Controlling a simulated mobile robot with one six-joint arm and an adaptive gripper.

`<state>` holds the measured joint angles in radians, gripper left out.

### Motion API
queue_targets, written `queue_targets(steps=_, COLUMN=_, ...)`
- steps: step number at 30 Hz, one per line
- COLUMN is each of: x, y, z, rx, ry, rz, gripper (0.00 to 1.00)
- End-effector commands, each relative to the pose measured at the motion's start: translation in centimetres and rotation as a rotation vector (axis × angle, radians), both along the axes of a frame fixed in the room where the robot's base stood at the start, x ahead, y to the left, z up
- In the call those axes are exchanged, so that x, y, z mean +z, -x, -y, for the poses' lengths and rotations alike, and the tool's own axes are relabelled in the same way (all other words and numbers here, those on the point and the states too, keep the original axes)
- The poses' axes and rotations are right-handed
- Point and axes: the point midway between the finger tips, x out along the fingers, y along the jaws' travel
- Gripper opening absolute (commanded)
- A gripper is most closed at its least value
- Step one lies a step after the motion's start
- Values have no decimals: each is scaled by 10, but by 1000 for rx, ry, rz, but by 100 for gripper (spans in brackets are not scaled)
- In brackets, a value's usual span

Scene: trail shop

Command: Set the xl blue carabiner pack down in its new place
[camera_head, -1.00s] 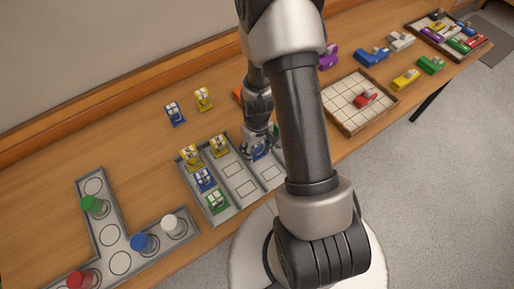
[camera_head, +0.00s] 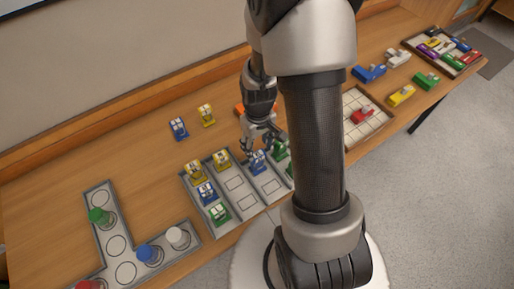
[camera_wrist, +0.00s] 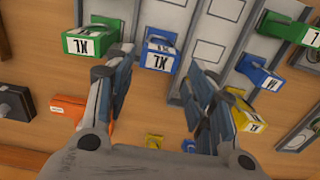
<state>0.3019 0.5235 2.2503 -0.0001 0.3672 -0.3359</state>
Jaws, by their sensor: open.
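The xl blue carabiner pack (camera_head: 257,162) sits at the back end of a lane in the grey tray (camera_head: 241,207). In the wrist view the blue pack (camera_wrist: 160,54), labelled XL, stands ahead of the fingertips, roughly between them. My gripper (camera_head: 262,137) is open and empty, just behind and above the pack. Its two spread fingers (camera_wrist: 160,82) show in the wrist view, apart from the pack. A green XL pack (camera_wrist: 92,40) stands in the neighbouring lane, close to the left finger.
Yellow (camera_head: 195,168), blue (camera_head: 206,193) and green (camera_head: 218,212) packs fill nearby tray places. Loose blue (camera_head: 178,128) and yellow (camera_head: 206,114) packs and an orange one (camera_wrist: 75,108) stand behind the tray. My arm hides the tray's right part in the head view.

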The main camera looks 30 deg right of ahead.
Motion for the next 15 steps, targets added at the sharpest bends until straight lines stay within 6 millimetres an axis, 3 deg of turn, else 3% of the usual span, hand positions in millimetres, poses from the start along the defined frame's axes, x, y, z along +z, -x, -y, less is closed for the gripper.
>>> queue_targets(steps=5, x=47, y=-5, z=-11, rx=0, ry=14, rz=51, gripper=50)
queue_targets(steps=8, x=94, y=-1, z=-25, rx=-2, ry=25, rz=102, gripper=50)
queue_targets(steps=15, x=195, y=38, z=-66, rx=-13, ry=30, rz=231, gripper=50)
